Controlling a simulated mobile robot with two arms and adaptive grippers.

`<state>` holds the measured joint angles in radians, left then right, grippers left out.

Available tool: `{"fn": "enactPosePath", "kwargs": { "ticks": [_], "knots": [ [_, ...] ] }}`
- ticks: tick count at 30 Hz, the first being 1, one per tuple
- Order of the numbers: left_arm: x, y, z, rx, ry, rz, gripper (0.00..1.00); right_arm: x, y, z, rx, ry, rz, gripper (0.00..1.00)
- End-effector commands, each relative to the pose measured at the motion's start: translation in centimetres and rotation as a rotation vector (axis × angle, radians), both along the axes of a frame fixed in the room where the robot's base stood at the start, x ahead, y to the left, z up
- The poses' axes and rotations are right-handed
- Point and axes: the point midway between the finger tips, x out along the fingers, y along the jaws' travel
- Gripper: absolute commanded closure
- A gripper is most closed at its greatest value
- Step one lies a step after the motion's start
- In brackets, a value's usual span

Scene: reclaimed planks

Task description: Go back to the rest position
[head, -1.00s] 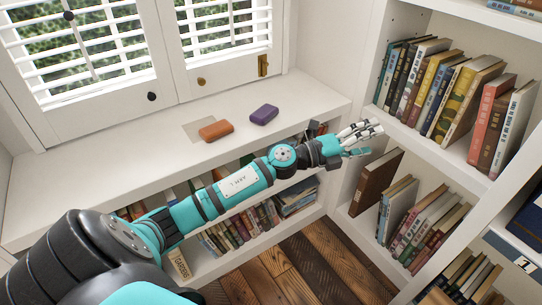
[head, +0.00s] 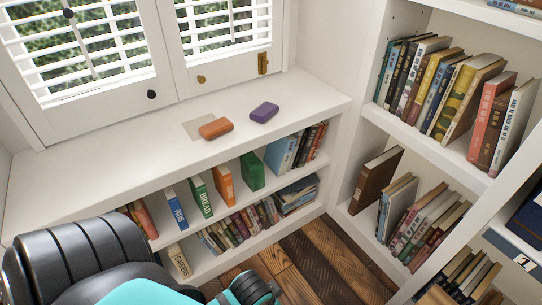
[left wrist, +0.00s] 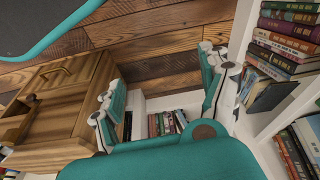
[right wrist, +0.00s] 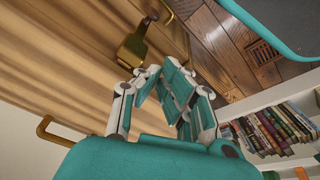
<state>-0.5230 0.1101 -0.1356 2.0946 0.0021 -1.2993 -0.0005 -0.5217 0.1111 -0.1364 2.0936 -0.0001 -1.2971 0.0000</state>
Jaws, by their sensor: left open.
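An orange block (head: 216,129) lies on the white shelf top (head: 300,99) under the window, at the edge of a pale square patch (head: 197,127). A purple block (head: 264,113) lies to its right, apart from it. My left gripper (left wrist: 155,80) shows only in the left wrist view, with its fingers wide apart and nothing between them, over the floor and low shelves. My right gripper (right wrist: 160,70) shows only in the right wrist view. Its fingers lean close together at the tips; whether they meet is unclear, and no held object is visible.
Low shelves of books (head: 224,185) run below the shelf top, and a tall bookcase (head: 480,165) stands at the right. A wooden cabinet (left wrist: 85,75) is close to my left gripper. Plank floor (head: 310,262) is clear between the shelves.

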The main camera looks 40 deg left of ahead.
Motion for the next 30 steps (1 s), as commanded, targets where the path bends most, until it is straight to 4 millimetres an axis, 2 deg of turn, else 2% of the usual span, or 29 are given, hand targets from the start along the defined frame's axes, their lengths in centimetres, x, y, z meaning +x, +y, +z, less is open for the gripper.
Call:
{"fn": "enactPosePath", "kwargs": {
  "ticks": [11,14,24,29,30],
  "knots": [
    [0.1,0.0,0.2,0.002,-0.003,-0.001,0.21,-0.1,0.0,0.1,-0.001,0.001,0.003,1.0],
    [0.1,0.1,1.6,0.002,-0.012,0.0,0.21,0.0,0.0,1.5,0.0,-0.008,0.001,1.0],
    [-0.9,0.3,8.8,0.001,-0.04,0.004,0.21,-1.0,-0.3,8.8,0.001,-0.037,-0.003,1.0],
    [-1.6,0.4,11.4,0.001,-0.05,0.006,0.21,-1.7,-0.4,11.4,0.002,-0.048,-0.006,1.0],
    [-1.5,0.4,11.3,0.002,-0.045,0.006,0.21,-1.6,-0.4,11.3,0.001,-0.042,-0.006,1.0]
  ]
}}
